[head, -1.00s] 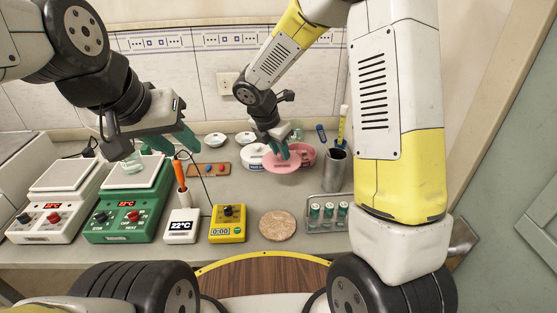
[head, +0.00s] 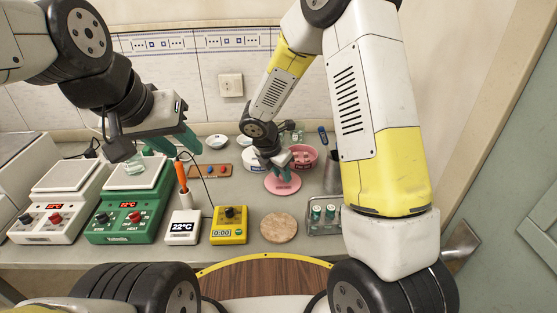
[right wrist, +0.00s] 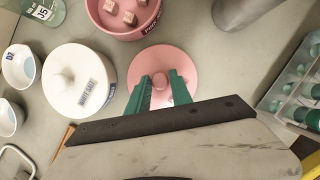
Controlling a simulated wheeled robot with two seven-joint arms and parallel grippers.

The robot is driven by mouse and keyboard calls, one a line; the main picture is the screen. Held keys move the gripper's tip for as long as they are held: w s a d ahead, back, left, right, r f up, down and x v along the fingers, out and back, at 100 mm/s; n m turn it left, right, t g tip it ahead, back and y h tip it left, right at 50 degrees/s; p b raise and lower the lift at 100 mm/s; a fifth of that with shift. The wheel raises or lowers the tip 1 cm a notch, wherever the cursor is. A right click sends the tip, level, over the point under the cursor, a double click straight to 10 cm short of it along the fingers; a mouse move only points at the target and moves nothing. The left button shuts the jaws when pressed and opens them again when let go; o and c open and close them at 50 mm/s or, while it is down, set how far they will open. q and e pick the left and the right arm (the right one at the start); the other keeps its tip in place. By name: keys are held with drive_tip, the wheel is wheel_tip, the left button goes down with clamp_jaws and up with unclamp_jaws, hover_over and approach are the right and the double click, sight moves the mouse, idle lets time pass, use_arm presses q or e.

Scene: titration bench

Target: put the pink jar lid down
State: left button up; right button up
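The pink jar lid (head: 283,184) is a flat disc at or just above the grey bench, in front of the jars; I cannot tell if it touches. In the right wrist view the lid (right wrist: 186,62) is level, with its round knob between the green fingers. My right gripper (right wrist: 161,82) is closed around that knob from above. The open pink jar (head: 303,158) stands behind the lid and holds several small pink blocks, seen in the right wrist view. My left gripper (head: 170,150) hangs near the green hotplate, its fingers seen from the side, so its opening is unclear.
A white jar (head: 254,160) with its lid on stands left of the pink jar. A vial rack (head: 324,230) lies at the right, and a round cork mat (head: 279,228) and yellow timer (head: 229,226) are in front. Bare bench lies between the lid and the mat.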

drive_tip(key=shift+o, duration=1.3)
drive_tip(key=shift+r, duration=0.1)
drive_tip(key=v, duration=1.2)
drive_tip(key=s+d+r+m+t+y, duration=0.1)
drive_tip(key=s+d+r+m, duration=0.4)
drive_tip(key=s+m, duration=0.5)
drive_tip(key=s+d+r+m+t+y, duration=0.2)
drive_tip(key=s+d+r+m+y, duration=0.2)
drive_tip(key=s+r+m, duration=0.5)
drive_tip(key=d+r+m, duration=0.1)
drive_tip(key=d+m, duration=0.1)
drive_tip(key=m, duration=0.5)
drive_tip(key=shift+s+d, duration=0.3)
drive_tip(key=shift+s, duration=0.1)
